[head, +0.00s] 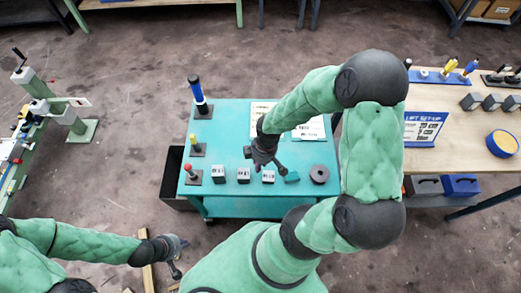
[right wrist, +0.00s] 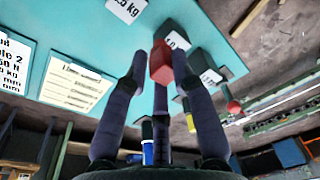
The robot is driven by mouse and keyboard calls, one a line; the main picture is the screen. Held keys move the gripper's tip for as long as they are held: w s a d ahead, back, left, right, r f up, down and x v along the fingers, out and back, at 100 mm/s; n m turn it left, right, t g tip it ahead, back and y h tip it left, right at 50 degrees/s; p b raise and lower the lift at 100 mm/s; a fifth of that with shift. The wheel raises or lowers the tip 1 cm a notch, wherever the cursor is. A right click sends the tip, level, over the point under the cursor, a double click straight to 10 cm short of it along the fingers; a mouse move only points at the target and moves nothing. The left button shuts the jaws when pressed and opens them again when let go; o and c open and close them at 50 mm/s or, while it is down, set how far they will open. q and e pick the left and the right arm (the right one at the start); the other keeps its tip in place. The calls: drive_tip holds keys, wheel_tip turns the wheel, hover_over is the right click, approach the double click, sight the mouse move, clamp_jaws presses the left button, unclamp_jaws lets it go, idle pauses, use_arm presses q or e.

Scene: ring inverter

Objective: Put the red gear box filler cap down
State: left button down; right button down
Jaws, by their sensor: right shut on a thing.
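The red gear box filler cap (right wrist: 161,62) shows as a small red block between the fingertips of my right gripper (right wrist: 160,78) in the right wrist view. The gripper is shut on it. In the head view my right gripper (head: 270,160) is over the teal table (head: 232,122), near its front row of blocks; the cap cannot be made out there. Whether the cap touches the table is unclear. My left gripper (head: 178,258) is low at the left, off the table, and its fingers are too small to read.
Grey weight blocks (head: 243,175) and a black ring (head: 319,174) line the table's front. At its left stand a red-knobbed post (head: 188,170), a yellow-topped post (head: 195,145) and a tall blue-and-black handle (head: 198,95). A wooden bench (head: 455,150) is at the right.

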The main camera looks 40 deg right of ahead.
drive_tip(key=w+d+f+b, duration=0.1)
drive_tip(key=w+d+f, duration=0.1)
drive_tip(key=w+d+f+b, duration=0.1)
drive_tip(key=w+d+f, duration=0.1)
drive_tip(key=w+f, duration=0.1)
drive_tip(key=w+d+f+b, duration=0.2)
drive_tip(key=d+f, duration=0.1)
drive_tip(key=shift+w+f, duration=0.25)
drive_tip(key=shift+w, duration=0.05)
wheel_tip(320, 180, down, 3)
drive_tip(key=shift+f+b, duration=0.1)
drive_tip(key=shift+b, duration=0.85)
